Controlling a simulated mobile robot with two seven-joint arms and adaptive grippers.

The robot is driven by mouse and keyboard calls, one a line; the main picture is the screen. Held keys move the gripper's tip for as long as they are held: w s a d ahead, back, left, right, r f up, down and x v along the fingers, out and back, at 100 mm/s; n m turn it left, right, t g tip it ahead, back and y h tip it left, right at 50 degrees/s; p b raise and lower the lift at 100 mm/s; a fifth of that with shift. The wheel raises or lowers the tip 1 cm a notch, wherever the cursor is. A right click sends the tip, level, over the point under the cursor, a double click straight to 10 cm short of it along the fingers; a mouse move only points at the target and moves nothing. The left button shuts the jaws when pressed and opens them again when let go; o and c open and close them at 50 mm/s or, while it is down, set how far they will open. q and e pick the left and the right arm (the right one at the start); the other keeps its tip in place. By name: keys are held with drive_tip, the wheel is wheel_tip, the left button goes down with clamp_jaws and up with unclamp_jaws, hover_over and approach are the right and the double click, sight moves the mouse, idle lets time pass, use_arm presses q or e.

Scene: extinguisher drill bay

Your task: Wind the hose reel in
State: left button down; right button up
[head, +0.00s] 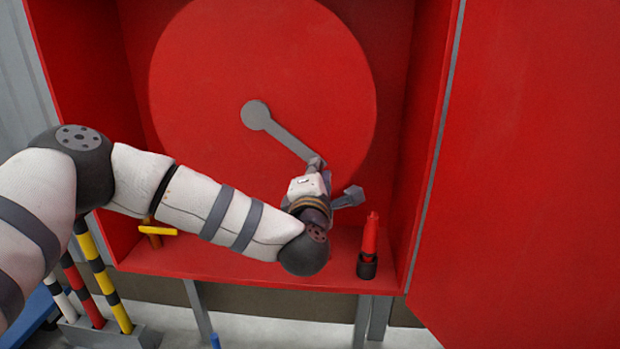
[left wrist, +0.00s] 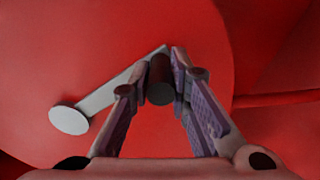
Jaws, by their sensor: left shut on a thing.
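The hose reel (head: 200,70) is a large red disc inside a red cabinet. A grey crank arm (head: 290,142) runs from the round hub (head: 256,115) down and to the right. My left gripper (head: 318,168) is at the crank's outer end. In the left wrist view its fingers (left wrist: 160,85) are closed on a dark cylindrical crank handle (left wrist: 160,88), one finger on each side. The grey crank arm also shows there (left wrist: 120,85). The handle is mostly hidden in the head view. My right gripper is not in view.
A red nozzle with a black end (head: 368,250) stands on the cabinet floor (head: 240,265), right of my gripper. A yellow-handled item (head: 157,230) is at the left. The open red door (head: 530,170) fills the right. Striped poles (head: 100,275) stand at lower left.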

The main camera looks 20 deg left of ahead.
use_arm(q)
drive_tip(key=shift+d+r, duration=0.1)
drive_tip(key=shift+d, duration=0.1)
idle(0.3)
drive_tip(key=c, duration=1.5)
unclamp_jaws()
drive_tip(key=shift+s, duration=0.1)
